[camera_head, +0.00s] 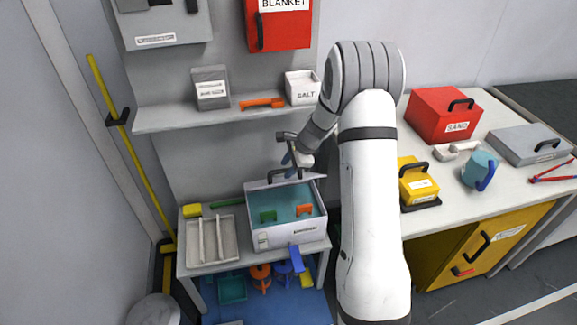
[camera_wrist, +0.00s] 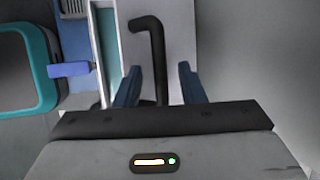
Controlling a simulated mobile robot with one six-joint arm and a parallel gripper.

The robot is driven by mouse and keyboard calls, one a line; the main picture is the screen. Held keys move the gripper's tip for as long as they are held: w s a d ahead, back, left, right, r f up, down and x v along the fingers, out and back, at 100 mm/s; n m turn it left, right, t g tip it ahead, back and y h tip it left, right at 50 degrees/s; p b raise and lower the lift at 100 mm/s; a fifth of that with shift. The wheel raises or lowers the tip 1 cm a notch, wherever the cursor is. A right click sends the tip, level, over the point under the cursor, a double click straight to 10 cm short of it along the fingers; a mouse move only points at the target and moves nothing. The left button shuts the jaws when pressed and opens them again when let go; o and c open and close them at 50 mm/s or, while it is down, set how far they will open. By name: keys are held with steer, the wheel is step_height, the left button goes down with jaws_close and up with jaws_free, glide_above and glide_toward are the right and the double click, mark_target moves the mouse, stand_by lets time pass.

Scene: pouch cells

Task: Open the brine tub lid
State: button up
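The brine tub (camera_head: 280,240) is a white box on the low bench, with teal liquid inside. Its pale lid (camera_head: 257,184) stands raised along the tub's back edge, leaving the inside exposed. A black handle (camera_head: 271,176) is on the lid. My gripper (camera_head: 290,160) is just above the lid by the handle. In the wrist view, the handle (camera_wrist: 156,45) runs between the blue fingers of my gripper (camera_wrist: 158,88), with a visible gap on both sides. The gripper is open around it and does not clamp it. The lid (camera_wrist: 185,50) fills the middle behind.
A green piece (camera_head: 268,216) and an orange piece (camera_head: 304,210) are in the tub. A divided tray (camera_head: 187,245) stands left of it. A shelf (camera_head: 160,119) with boxes hangs behind. My arm hides the space right of the tub.

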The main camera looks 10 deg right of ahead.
steer(key=shift+c, duration=0.3)
jaws_close()
steer(key=shift+w+r, duration=0.1)
